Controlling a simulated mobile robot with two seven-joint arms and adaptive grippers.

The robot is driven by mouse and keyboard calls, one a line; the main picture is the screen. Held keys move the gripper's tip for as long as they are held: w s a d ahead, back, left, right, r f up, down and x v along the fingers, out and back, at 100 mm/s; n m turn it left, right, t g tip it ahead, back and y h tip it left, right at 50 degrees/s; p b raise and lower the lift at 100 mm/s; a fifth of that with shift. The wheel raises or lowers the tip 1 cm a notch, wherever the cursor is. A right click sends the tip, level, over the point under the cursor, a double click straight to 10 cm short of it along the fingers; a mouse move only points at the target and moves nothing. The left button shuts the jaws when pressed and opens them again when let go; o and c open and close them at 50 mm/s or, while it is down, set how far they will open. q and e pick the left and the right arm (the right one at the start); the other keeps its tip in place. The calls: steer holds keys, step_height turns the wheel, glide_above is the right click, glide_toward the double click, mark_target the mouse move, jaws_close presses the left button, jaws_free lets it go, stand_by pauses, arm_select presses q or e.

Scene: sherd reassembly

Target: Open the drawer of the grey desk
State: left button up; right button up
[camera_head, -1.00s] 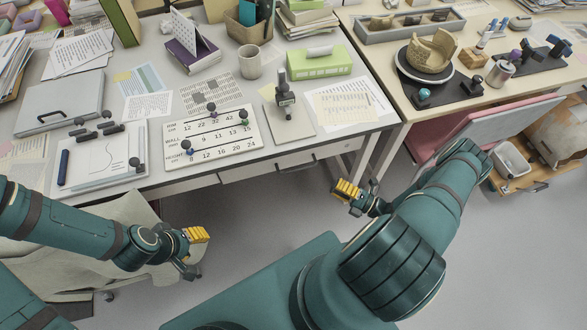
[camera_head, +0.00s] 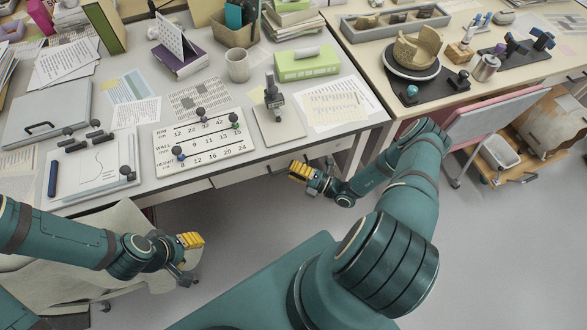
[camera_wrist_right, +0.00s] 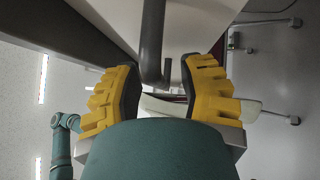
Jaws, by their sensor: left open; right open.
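The grey desk (camera_head: 215,155) fills the left and middle of the head view. Its drawer front (camera_head: 245,173) is a pale strip under the front edge and looks shut. My right gripper (camera_head: 307,178) is in front of the desk edge, at the right end of the drawer front. In the right wrist view my right gripper (camera_wrist_right: 166,88) is open, with a grey bent bar (camera_wrist_right: 151,45), apparently the drawer handle, between and ahead of its yellow fingers. Contact cannot be made out. My left gripper (camera_head: 188,258) is open and empty, low in front of the desk.
The desk top carries a number board (camera_head: 205,148), a stand (camera_head: 276,120), a green box (camera_head: 307,64) and papers. A beige table (camera_head: 465,105) with a bowl (camera_head: 416,52) stands to the right. A pale chair (camera_head: 110,225) is beside my left arm. The floor between my arms is clear.

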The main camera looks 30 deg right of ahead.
jaws_close()
stand_by(0.3)
steer(key=s+a, duration=0.3)
steer(key=s, duration=0.9)
steer(key=s+a+b, duration=0.1)
steer(key=s+a, duration=0.2)
steer(key=s, duration=1)
steer(key=shift+s+a, duration=0.15)
steer(key=shift+s, duration=0.1)
jaws_free()
